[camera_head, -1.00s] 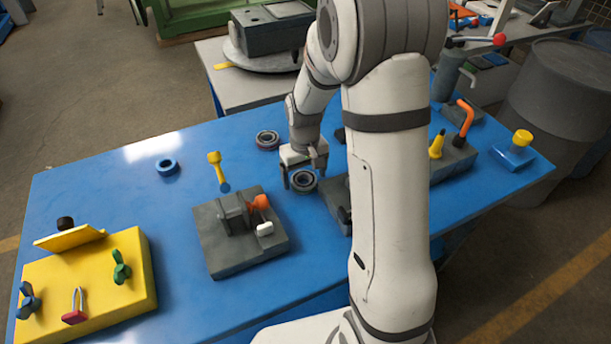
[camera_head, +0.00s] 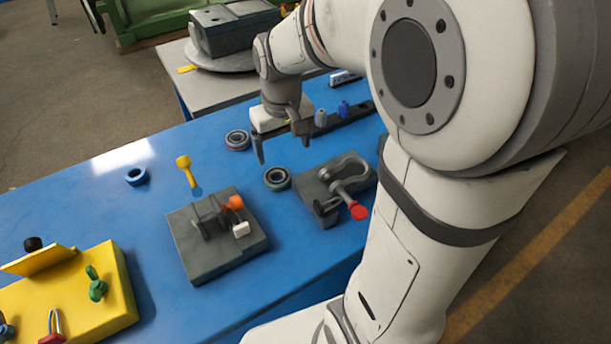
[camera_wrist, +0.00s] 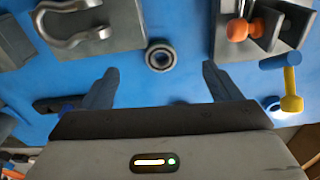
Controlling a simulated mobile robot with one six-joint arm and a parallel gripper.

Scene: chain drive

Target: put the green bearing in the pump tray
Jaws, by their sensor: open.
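A dark ring-shaped bearing (camera_head: 278,179), perhaps faintly greenish, lies flat on the blue table; it also shows in the wrist view (camera_wrist: 159,55). A second dark bearing (camera_head: 237,140) lies farther back, and a blue ring (camera_head: 136,176) lies to the left. No bearing is plainly green. My gripper (camera_head: 282,150) is open and empty above the table, close to the two dark bearings. In the wrist view, the near bearing appears between and beyond my spread fingertips (camera_wrist: 159,75). I cannot pick out a pump tray.
A grey clamp block (camera_head: 330,190) with a red-tipped handle stands right of the near bearing. Another grey fixture (camera_head: 215,245) and a yellow hammer-shaped piece (camera_head: 186,170) are to the left. A yellow fixture (camera_head: 85,300) stands front left. Blue table between them is clear.

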